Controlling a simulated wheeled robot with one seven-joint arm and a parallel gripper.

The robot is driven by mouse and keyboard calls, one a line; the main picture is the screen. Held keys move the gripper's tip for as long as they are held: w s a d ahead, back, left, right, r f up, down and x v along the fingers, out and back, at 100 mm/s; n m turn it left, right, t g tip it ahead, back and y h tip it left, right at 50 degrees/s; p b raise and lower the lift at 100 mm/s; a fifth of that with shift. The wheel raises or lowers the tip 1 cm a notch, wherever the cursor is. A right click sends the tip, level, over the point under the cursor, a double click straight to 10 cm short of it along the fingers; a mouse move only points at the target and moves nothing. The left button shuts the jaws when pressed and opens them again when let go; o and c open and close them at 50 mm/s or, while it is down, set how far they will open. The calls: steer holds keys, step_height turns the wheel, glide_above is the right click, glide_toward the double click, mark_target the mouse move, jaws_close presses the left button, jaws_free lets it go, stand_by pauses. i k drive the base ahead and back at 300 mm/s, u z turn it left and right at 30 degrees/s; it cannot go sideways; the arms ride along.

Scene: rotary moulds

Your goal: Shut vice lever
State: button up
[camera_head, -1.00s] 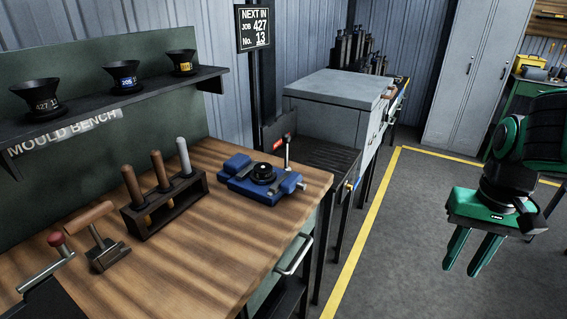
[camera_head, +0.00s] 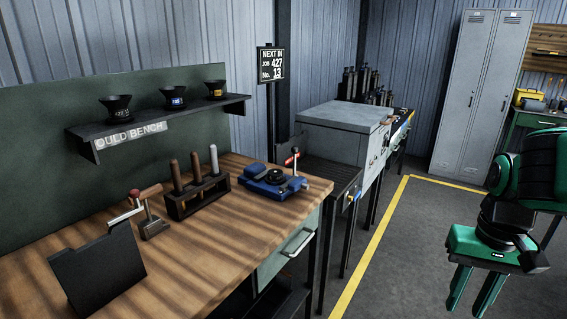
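The blue vice (camera_head: 272,184) sits on the wooden bench (camera_head: 235,222) near its far right corner, with a dark round piece at its middle. A thin upright lever (camera_head: 295,161) with a red mark near it stands at the vice's right end. My gripper (camera_head: 473,292) is at the lower right, over the floor and well apart from the bench and vice. Its two green fingers point down, spread apart, with nothing between them.
A rack of upright handled tools (camera_head: 199,193), a wooden-handled tool (camera_head: 152,226) and a dark plate (camera_head: 99,272) stand on the bench left of the vice. A shelf (camera_head: 160,125) holds funnels. A grey cabinet (camera_head: 340,128) stands beyond. Open floor (camera_head: 420,235) lies between bench and gripper.

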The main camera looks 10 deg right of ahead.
mark_target(294, 150)
steer(key=u, duration=0.05)
steer(key=i, duration=1)
steer(key=z, duration=0.05)
